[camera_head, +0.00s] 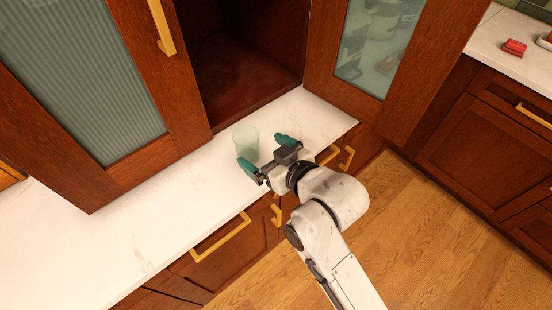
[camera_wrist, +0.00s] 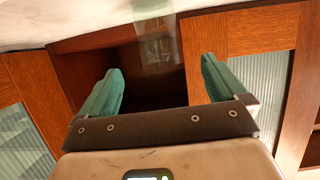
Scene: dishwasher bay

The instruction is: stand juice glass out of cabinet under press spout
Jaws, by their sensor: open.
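The juice glass (camera_head: 245,138), pale green and see-through, stands upright on the white counter in front of the open cabinet (camera_head: 245,70). In the wrist view the glass (camera_wrist: 155,40) shows at the top, between the two green fingers and beyond their tips. My gripper (camera_head: 265,151) is open and empty at the counter's front side, its fingers pointing toward the glass. The gripper (camera_wrist: 160,64) also shows in the wrist view. Part of the glass's lower edge is close to a finger in the head view; whether they touch I cannot tell. No press spout is in view.
A left cabinet door (camera_head: 85,75) and a right cabinet door (camera_head: 380,60) with glass panes hang open over the counter (camera_head: 110,235). The counter at left is clear. A red object (camera_head: 514,47) lies on another counter at the far right.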

